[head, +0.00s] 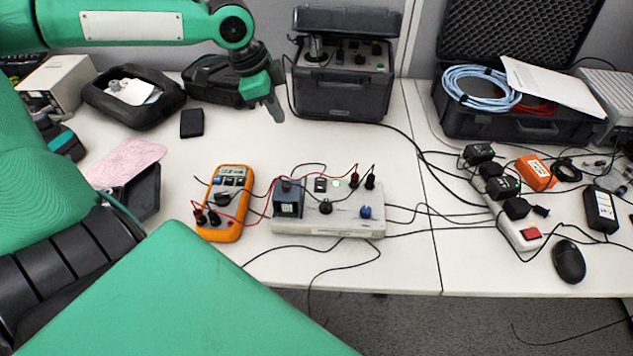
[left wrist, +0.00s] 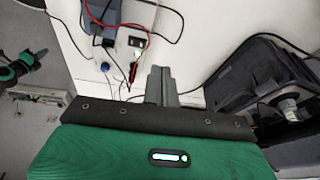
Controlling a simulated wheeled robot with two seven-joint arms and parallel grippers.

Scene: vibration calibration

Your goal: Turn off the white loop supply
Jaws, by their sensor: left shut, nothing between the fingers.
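The white loop supply (head: 340,222) is a low white box at the middle front of the table. On its top are a black rocker switch (head: 320,185), a small green light (head: 338,183), a black knob (head: 326,207), a blue knob (head: 365,212) and plugged leads. The blue knob (left wrist: 104,66) and the switch (left wrist: 135,42) also show in the left wrist view. My left gripper (head: 275,108) is shut and empty, behind the supply and apart from it. Its fingers show in the left wrist view (left wrist: 160,75). My right gripper (left wrist: 36,60) appears small at the left there; its jaws are unclear.
An orange multimeter (head: 231,187) lies left of the supply, joined by red and black leads. A black case with a panel (head: 343,98) stands behind. A power strip (head: 517,228) with a red switch and adapters lies right. Cables cross the table; its centre-left has free room.

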